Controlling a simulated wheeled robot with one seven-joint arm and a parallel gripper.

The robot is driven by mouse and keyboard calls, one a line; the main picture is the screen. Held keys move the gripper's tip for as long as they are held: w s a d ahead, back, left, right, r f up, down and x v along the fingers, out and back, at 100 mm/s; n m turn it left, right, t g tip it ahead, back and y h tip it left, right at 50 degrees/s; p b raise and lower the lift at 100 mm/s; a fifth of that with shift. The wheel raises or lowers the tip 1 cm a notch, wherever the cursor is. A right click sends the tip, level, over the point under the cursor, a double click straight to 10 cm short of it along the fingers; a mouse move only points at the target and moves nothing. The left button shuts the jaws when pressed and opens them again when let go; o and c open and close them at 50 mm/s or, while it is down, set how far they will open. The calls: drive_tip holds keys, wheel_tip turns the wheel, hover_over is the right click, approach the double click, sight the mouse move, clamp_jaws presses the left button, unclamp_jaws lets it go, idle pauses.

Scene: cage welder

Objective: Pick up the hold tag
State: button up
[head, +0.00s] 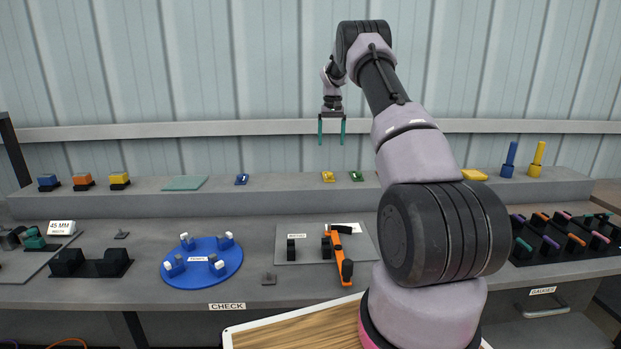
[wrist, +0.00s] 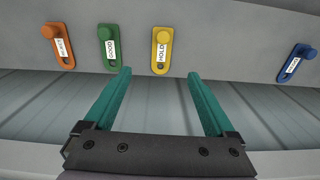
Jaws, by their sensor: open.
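The hold tag (wrist: 161,48) is yellow with a rounded knob at one end and a white label reading HOLD. In the wrist view it lies just beyond the fingertips, roughly centred between them. In the head view the yellow tag (head: 328,176) sits on the raised back shelf. My gripper (head: 331,139) hangs above that shelf with its two teal fingers pointing down, apart and empty. In the wrist view my gripper (wrist: 159,74) shows open, with nothing between the fingers.
A green GOOD tag (wrist: 109,48) and an orange REJECT tag (wrist: 58,47) are beside the hold tag. A blue tag (wrist: 296,62) lies further off on the other side. On the shelf (head: 285,190), a green pad (head: 185,183) lies left of the tags. My arm hides part of the shelf.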

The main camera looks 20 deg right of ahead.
drive_tip(key=f, duration=0.2)
drive_tip(key=w+f, duration=0.1)
drive_tip(key=f, duration=0.4)
drive_tip(key=shift+w+a+f, duration=0.3)
drive_tip(key=shift+a+f, duration=0.05)
drive_tip(key=shift+a, duration=0.05)
drive_tip(key=shift+s+d+f, duration=0.1)
drive_tip(key=shift+s+f, duration=0.05)
drive_tip(key=shift+f, duration=1.35)
drive_tip(key=shift+s+d+f, duration=0.1)
drive_tip(key=shift+s+f, duration=0.05)
drive_tip(key=shift+f, duration=1.3)
drive_tip(key=c, duration=1.4)
drive_tip(key=shift+o, duration=0.2)
drive_tip(key=shift+r, duration=0.1)
